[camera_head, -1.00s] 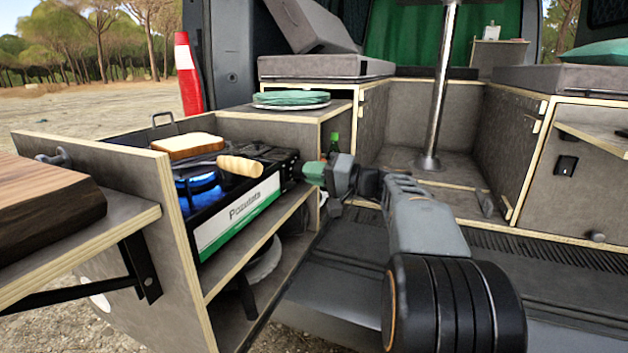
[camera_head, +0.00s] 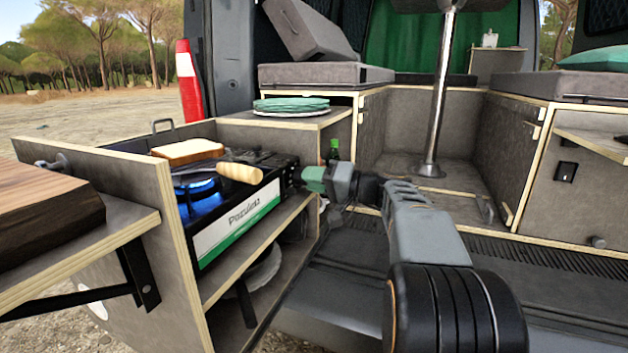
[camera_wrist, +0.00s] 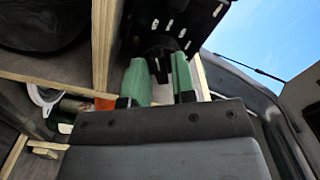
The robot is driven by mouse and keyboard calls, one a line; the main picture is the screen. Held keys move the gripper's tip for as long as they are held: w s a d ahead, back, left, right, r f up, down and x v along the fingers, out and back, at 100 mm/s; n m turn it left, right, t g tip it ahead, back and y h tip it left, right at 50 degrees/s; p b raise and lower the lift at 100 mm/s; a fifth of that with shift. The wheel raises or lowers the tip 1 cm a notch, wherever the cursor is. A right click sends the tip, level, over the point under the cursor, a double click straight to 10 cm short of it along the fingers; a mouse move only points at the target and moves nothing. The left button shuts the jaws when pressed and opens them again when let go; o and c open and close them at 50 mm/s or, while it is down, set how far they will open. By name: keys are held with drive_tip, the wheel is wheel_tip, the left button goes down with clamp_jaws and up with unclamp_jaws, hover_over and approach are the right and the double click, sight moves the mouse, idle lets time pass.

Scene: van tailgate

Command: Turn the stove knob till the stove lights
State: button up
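The camping stove (camera_head: 238,220) stands in the left pull-out unit, with a white and green front panel. A blue flame (camera_head: 203,193) burns under the pan, so the stove is lit. My gripper (camera_head: 308,178) is at the right end of the stove. In the wrist view its two green fingers (camera_wrist: 158,72) lie on either side of a dark knob (camera_wrist: 158,54) on the black stove end and appear closed on it. The knob is hidden in the head view. The exact finger contact is hard to see.
A slice of bread (camera_head: 188,151) lies over the stove, by the pan's wooden handle (camera_head: 240,172). Green plates (camera_head: 290,104) sit on the shelf behind. A green bottle (camera_head: 334,149) stands just behind my gripper. A wooden board (camera_head: 40,212) is at the left.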

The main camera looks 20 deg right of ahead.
drive_tip(key=shift+o, duration=1.2)
drive_tip(key=shift+d, duration=0.1)
drive_tip(key=p+v, duration=0.3)
drive_tip(key=v, duration=1)
drive_tip(key=shift+s+d+p, duration=0.25)
drive_tip(key=shift+p, duration=0.15)
